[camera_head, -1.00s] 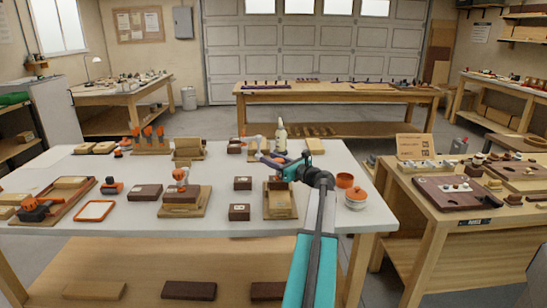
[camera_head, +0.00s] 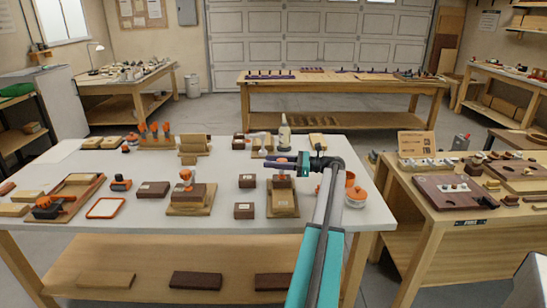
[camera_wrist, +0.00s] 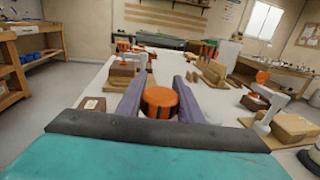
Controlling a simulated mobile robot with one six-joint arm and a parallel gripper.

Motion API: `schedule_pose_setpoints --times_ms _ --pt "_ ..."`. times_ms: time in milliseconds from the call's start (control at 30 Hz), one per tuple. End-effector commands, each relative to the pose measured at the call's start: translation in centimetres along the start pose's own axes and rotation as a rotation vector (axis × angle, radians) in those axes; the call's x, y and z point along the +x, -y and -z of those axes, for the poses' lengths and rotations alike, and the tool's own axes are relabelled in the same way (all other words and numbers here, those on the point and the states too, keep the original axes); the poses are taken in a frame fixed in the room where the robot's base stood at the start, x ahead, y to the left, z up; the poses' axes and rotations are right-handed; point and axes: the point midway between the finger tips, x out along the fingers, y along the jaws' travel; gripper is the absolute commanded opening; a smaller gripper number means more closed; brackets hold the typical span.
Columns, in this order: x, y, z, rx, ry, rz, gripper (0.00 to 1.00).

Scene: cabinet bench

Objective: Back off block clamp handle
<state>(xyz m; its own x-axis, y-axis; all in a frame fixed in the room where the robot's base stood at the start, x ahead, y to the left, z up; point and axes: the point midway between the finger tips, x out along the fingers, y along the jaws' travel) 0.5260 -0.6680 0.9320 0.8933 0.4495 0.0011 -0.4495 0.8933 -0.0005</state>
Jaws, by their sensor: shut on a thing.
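The block clamp's orange, dark-ribbed round handle (camera_wrist: 160,101) sits between the two purple fingers of my gripper (camera_wrist: 159,94) in the wrist view. My gripper is shut on it, with a finger on either side. In the head view my gripper (camera_head: 280,161) points left at the top of the clamp, above a dark brown block. The clamp stands on a light wooden base (camera_head: 284,211) near the front right of the white table. The fingers and arm hide much of the clamp there.
A similar clamp with an orange knob (camera_head: 186,175) stands to the left on the white table (camera_head: 120,228). An orange-rimmed jar (camera_head: 356,197) and a white bottle (camera_head: 284,133) stand nearby.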

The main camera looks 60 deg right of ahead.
Motion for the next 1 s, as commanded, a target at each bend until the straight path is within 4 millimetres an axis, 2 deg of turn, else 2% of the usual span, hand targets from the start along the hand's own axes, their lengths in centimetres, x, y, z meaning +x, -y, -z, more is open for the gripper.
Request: schedule_pose_setpoints --times_ms 1000 --pt "0.06 -0.69 -0.36 0.001 -0.004 -0.257 0.11"
